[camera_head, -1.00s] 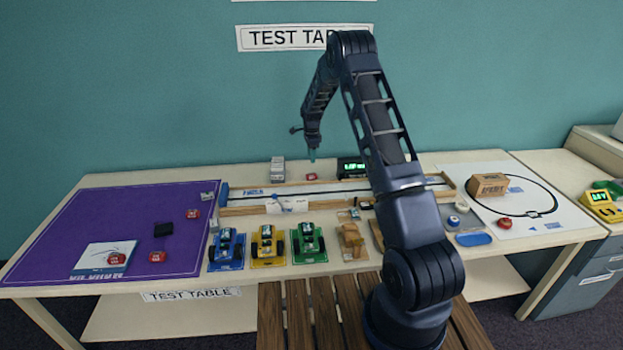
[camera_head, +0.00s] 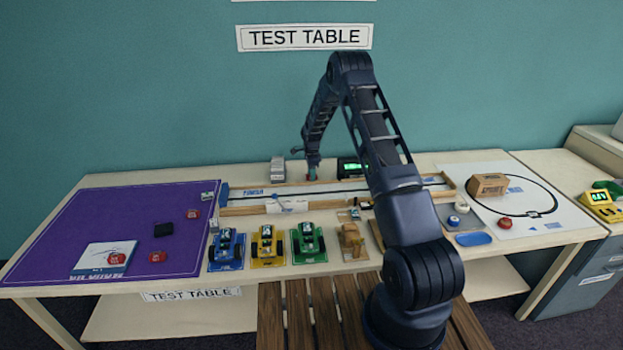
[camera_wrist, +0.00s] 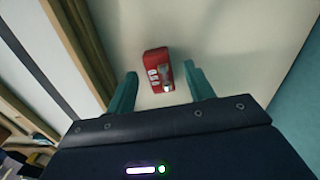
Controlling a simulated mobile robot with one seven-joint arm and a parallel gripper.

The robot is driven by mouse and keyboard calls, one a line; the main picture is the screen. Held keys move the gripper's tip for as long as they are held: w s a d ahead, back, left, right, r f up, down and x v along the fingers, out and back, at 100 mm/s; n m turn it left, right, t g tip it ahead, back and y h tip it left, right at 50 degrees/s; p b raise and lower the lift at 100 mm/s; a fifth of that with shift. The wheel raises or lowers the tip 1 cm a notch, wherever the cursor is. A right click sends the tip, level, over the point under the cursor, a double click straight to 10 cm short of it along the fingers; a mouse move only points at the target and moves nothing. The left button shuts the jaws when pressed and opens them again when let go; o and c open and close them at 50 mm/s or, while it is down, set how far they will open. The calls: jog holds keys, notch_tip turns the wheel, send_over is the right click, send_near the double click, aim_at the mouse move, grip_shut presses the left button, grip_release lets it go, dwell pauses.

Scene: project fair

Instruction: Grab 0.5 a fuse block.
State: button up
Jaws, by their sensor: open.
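A small red block (camera_wrist: 153,62) with white markings and a silvery part lies on the pale table top in the wrist view. It looks like a fuse block, but its label is too small to read. My gripper (camera_wrist: 161,76) is open, with one teal finger on each side of the block. The block lies between and slightly beyond the fingertips, and I cannot tell whether they touch it. In the head view my gripper (camera_head: 313,171) is low over the back of the table, behind the wooden-edged track, and mostly hides the block.
The wooden-edged track (camera_head: 242,211) runs in front of my gripper. A grey stack (camera_head: 278,169) stands left of it, and a black box with a green display (camera_head: 350,167) stands right. The teal wall (camera_head: 180,90) is close behind. Several small cars line the front.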

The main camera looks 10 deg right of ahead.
jog(key=shift+f, duration=0.35)
jog(key=c, duration=1.1)
jog(key=shift+r, duration=0.15)
